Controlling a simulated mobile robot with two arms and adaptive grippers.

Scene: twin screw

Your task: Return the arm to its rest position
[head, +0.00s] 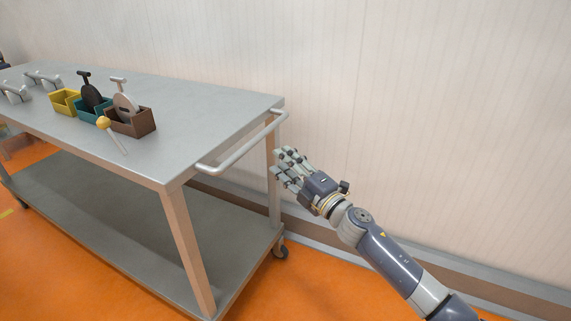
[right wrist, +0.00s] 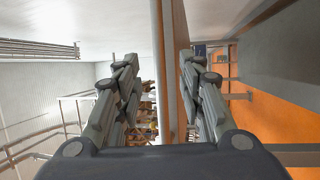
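My right arm (head: 385,255) comes in from the lower right in the head view. Its gripper (head: 284,168) is off the right end of the metal cart (head: 200,135), close to the cart's push handle. In the right wrist view the two fingers of the right gripper (right wrist: 160,85) stand apart with nothing between them close up. A cart leg or post shows beyond the fingers.
On the cart top are a yellow bin (head: 64,102), a teal bin (head: 88,112), a brown bin (head: 134,122), a yellow-knobbed tool (head: 104,123) and grey handled parts (head: 16,92) at the left. The handle (head: 240,146) juts toward my right gripper. A wall (head: 430,120) stands behind.

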